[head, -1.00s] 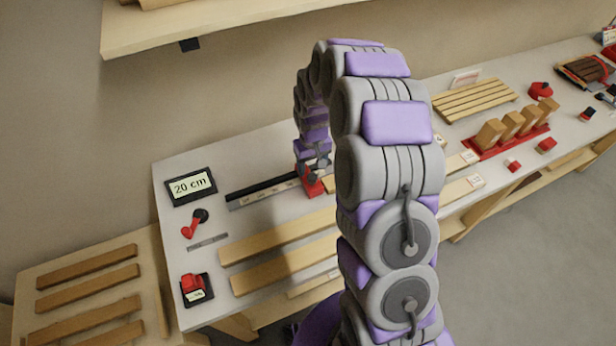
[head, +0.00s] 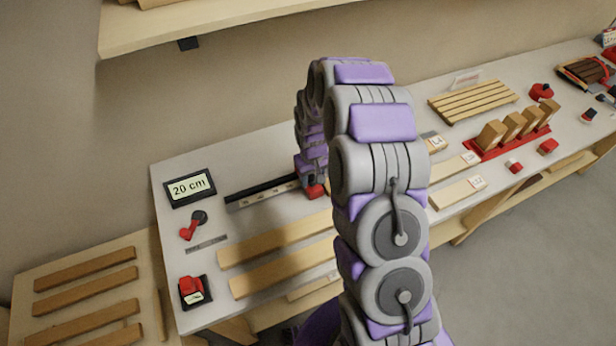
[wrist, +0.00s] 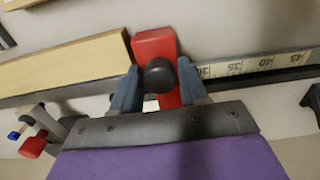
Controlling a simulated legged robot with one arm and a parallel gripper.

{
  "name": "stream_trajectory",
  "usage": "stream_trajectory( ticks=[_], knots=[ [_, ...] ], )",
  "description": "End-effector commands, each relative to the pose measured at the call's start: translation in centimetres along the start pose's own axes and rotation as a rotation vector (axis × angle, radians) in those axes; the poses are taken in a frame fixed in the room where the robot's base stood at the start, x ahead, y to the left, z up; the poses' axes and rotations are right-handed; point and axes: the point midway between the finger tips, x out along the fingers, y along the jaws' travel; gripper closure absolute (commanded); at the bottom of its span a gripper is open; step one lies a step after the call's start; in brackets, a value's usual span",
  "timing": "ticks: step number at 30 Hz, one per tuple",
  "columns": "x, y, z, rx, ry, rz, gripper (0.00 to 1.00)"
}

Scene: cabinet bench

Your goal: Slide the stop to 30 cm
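The stop (wrist: 150,48) is a red block with a round dark knob (wrist: 160,76) on the rail. In the wrist view it sits just left of the ruler's 30 mark (wrist: 204,71). My gripper (wrist: 160,76) has one finger on each side of the knob and the red block. The fingers are very close to the stop, and I cannot tell whether they press on it. In the head view the stop (head: 315,191) shows below my gripper, which my arm partly hides. The display (head: 190,187) reads 20 cm.
The ruler (wrist: 250,66) runs right along the dark rail (head: 262,187). Wooden boards (head: 275,237) lie in front of the rail on the bench. A red lever (head: 192,228) and a red switch (head: 193,290) are at the left end. A shelf (head: 250,25) overhangs behind.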

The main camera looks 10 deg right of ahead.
Motion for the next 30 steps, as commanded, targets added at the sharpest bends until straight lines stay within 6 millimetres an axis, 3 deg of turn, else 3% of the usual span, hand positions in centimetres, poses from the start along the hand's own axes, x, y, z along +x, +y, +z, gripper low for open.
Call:
stream_trajectory(
  ticks=[7,30],
  knots=[
    [0.0,0.0,0.0,0.0,0.0,0.0,0.8],
    [0.0,-3.6,0.0,-0.002,0.0,0.0,0.81]
  ],
)
